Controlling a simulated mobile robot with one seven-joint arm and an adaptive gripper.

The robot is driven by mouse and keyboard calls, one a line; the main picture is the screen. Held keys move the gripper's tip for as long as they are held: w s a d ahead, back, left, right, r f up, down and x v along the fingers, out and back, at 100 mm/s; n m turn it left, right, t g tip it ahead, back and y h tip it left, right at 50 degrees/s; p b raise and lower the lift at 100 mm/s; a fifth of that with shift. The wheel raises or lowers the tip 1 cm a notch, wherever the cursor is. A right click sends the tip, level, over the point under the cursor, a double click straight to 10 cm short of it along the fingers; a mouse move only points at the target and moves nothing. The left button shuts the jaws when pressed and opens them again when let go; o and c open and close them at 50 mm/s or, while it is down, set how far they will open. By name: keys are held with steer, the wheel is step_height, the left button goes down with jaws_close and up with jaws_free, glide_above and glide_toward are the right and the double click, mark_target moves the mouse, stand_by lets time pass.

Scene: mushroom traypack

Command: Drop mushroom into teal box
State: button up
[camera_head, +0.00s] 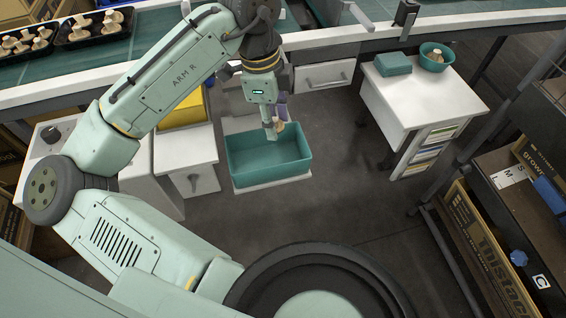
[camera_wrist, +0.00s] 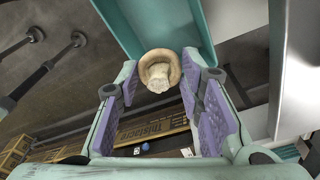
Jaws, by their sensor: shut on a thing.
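A teal box (camera_head: 240,166), open at the top, sits low on a white stand near the middle of the head view. Its teal wall also shows at the top of the wrist view (camera_wrist: 202,28). My gripper (camera_head: 275,128) points down over the box's rear part. It is shut on a pale mushroom (camera_wrist: 160,71), which sits between the purple finger pads with its stem toward the camera. The mushroom is small and partly hidden by the fingers in the head view. From these views I cannot tell its exact height above the box floor.
A yellow bin (camera_head: 184,111) and white cabinets stand left of the box. A white table (camera_head: 405,106) at right holds a teal block (camera_head: 393,64) and a teal bowl (camera_head: 436,50) with mushrooms. Black trays (camera_head: 68,38) of mushrooms lie on the conveyor behind. Bare floor lies right of the box.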

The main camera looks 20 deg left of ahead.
steer(key=shift+f+b, duration=3.1)
steer(key=shift+f, duration=0.1)
steer(key=shift+r, duration=0.1)
steer(key=o, duration=0.9)
steer(key=r, duration=0.4)
steer(key=a+r, duration=0.1)
steer(key=r, duration=0.7)
steer(key=shift+a, duration=0.25)
steer(key=shift+s+f, duration=0.1)
